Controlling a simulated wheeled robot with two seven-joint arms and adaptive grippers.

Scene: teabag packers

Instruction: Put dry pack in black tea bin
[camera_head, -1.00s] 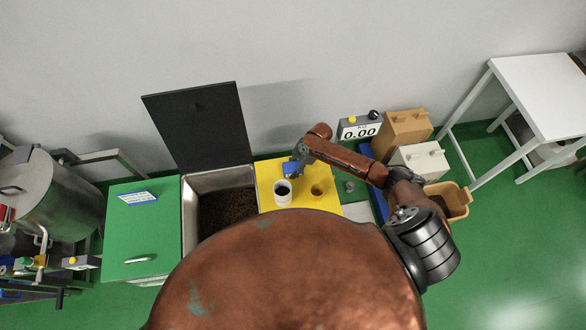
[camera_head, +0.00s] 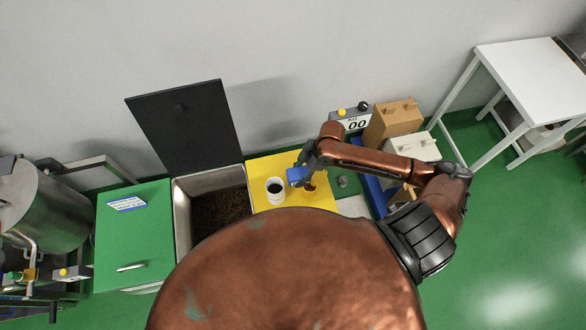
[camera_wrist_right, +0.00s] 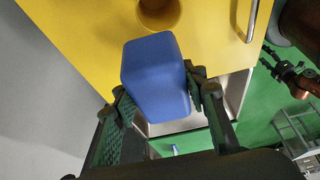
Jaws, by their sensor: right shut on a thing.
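A blue, box-shaped pack (camera_wrist_right: 158,78), which I take to be the dry pack, is held between the fingers of my right gripper (camera_wrist_right: 160,100). In the head view my right gripper (camera_head: 306,163) holds the pack (camera_head: 297,176) above the yellow top, between the white cup and the round hole. An open metal bin (camera_head: 181,209) with dark, loose tea inside stands left of the yellow top; I read no label on it. My body hides its near part. A dark gripper on a copper arm (camera_wrist_right: 290,74), likely my left one, shows small in the wrist view; its jaws are unclear.
The white cup (camera_head: 275,196) stands on the yellow top (camera_head: 262,168). The bin's black lid (camera_head: 184,127) stands raised behind it. A green-topped unit (camera_head: 133,237) is left of the bin.

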